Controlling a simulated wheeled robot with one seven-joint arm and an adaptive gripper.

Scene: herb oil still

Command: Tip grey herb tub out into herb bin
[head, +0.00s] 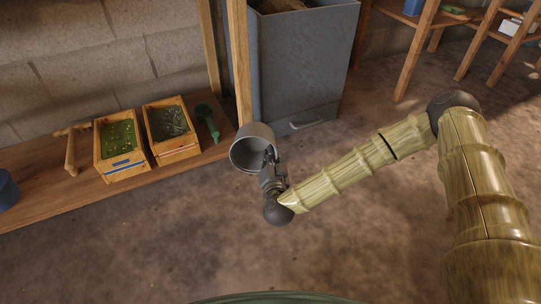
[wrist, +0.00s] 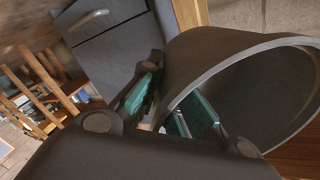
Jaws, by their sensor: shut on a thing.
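My gripper (head: 271,160) is shut on the wall of the grey herb tub (head: 246,137) and holds it up off the floor. The tub is tilted, with its open mouth turned towards the head camera. Its visible inside looks bare, though the gripper hides part of it. In the wrist view, the teal finger pads of my gripper (wrist: 174,106) grip the wall of the tub (wrist: 205,62). Two wooden boxes with green contents, a left one (head: 122,170) and a right one (head: 175,152), stand on a low shelf. I cannot tell which container is the herb bin.
A large grey cabinet-like bin (head: 305,75) with a dark opening on top and a handle low in front stands behind the tub. A wooden post (head: 240,65) rises beside it. A green scoop-like tool (head: 207,120) lies by the boxes. The floor in front is clear.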

